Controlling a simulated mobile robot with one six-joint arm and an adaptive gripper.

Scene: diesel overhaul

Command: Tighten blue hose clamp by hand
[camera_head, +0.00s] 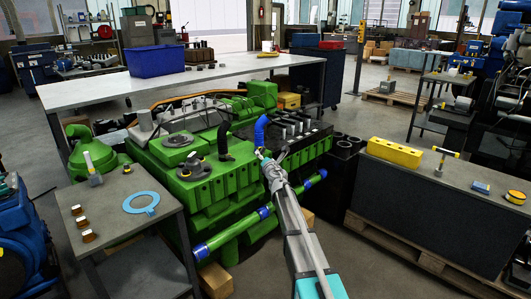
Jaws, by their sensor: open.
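A blue curved hose (260,131) stands up from the green diesel engine (185,180), near the engine's right end. My gripper (261,153) is at the foot of this hose, at the end of my arm, which reaches up from the bottom of the picture. The gripper is open; its fingers are small here, and I cannot tell whether they touch the hose. A hose clamp cannot be made out at the hose foot. Blue bands also sit on the green pipe low on the engine's front, one near the middle (263,213) and one at the left (200,251).
A dark bench (440,190) at the right bears a yellow block (395,153). A blue bin (156,61) stands on the long table behind. Floor shows at the bottom right.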

